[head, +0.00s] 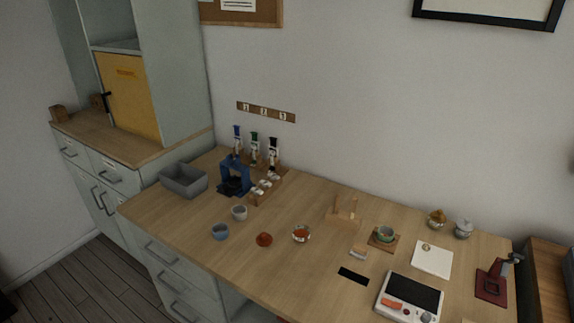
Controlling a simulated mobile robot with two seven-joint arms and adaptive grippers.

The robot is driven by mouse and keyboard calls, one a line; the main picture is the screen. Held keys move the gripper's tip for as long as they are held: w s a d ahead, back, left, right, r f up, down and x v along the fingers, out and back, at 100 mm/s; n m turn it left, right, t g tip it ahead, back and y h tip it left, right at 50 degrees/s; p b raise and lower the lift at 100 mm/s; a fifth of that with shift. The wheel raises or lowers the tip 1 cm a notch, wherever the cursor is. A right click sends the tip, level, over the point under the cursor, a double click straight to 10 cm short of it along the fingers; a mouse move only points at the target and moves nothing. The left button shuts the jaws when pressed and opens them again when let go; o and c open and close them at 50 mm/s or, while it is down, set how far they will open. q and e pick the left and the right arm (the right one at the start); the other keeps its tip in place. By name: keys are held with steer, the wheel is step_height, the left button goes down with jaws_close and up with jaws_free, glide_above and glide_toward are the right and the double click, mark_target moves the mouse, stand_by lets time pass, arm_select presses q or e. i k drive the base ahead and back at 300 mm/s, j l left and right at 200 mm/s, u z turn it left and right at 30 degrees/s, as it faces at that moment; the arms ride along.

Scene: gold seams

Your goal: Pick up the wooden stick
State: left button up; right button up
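I cannot single out the wooden stick for sure at this size. A light wooden stand (343,217) with thin upright pieces is at the back middle of the table (190,231); one of these pieces may be a stick. A small pale block-like piece (358,252) lies just in front of it. Neither of my grippers shows in the head view.
A grey bin (184,180), a blue device (235,178) and a rack of bottles stand at left.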

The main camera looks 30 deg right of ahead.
mark_target(354, 200)
steer(key=i+j+z, duration=0.15)
steer(key=z, duration=1.45)
